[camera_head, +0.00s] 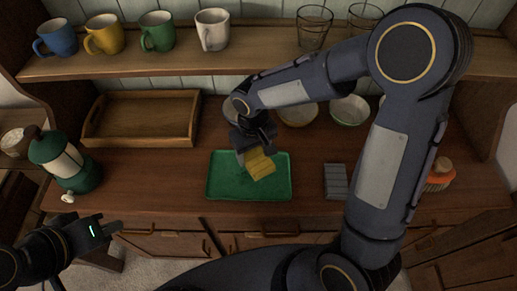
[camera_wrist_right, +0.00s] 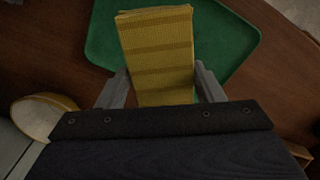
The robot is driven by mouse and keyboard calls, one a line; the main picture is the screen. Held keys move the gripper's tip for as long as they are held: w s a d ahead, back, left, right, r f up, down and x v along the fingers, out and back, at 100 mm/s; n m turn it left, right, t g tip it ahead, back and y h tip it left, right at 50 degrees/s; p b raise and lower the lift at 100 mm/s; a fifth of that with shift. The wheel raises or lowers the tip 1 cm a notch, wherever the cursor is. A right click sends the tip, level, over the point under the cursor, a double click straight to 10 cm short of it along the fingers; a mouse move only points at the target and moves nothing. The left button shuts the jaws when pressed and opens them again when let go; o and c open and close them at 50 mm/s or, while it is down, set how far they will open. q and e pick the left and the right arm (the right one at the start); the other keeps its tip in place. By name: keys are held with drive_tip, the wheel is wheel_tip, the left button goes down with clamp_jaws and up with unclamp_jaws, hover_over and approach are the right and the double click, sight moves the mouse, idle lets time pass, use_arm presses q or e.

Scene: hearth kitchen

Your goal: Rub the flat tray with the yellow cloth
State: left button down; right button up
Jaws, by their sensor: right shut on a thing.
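The flat green tray (camera_head: 222,185) lies on the wooden counter in the middle of the head view. It also shows in the right wrist view (camera_wrist_right: 234,40). My right gripper (camera_head: 248,155) is shut on the folded yellow cloth (camera_head: 261,166) and holds it over the tray. In the right wrist view the cloth (camera_wrist_right: 158,50) sits between the two grey fingers. I cannot tell whether the cloth touches the tray. My left gripper (camera_head: 117,228) is at the lower left, in front of the counter, away from the tray; its fingers are not clear.
A grey ribbed block (camera_head: 336,181) lies right of the green tray. Bowls (camera_head: 349,110) stand behind. Mugs (camera_head: 157,32) and glasses (camera_head: 314,28) line the shelf above.

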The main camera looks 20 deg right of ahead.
drive_tip(key=shift+s+a+f+b, duration=0.15)
drive_tip(key=shift+f+b, duration=0.2)
drive_tip(key=shift+f, duration=0.1)
drive_tip(key=shift+f+b, duration=1.8)
drive_tip(key=shift+f, duration=0.7)
drive_tip(key=shift+f+b, duration=0.9)
drive_tip(key=shift+f, duration=0.1)
